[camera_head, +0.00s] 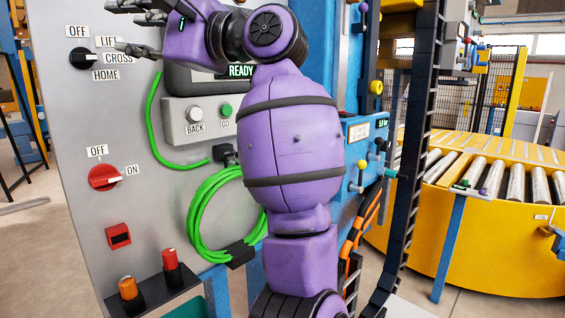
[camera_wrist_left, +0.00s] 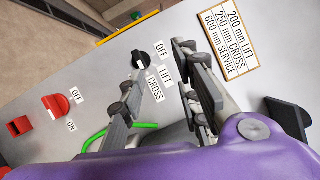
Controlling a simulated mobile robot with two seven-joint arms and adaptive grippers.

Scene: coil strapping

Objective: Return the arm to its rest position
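My left arm is purple and rises through the middle of the head view, in front of the grey control panel (camera_head: 85,140). My left gripper (camera_head: 114,26) is at the top left of that view, near the black selector knob (camera_head: 83,57) marked OFF, LIFT, CROSS and HOME. Its two dark fingers are spread apart with nothing between them. In the left wrist view the open left gripper (camera_wrist_left: 158,54) is over the panel, with the selector knob (camera_wrist_left: 140,59) close to one fingertip. I cannot tell whether they touch. My right gripper is in neither view.
A red switch (camera_head: 103,177), a coiled green cable (camera_head: 198,222) and BACK and GO buttons (camera_head: 211,112) are on the panel. A red and an orange knob (camera_head: 128,287) stand on a low shelf. A yellow roller conveyor (camera_head: 475,235) is at right. Floor shows at left.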

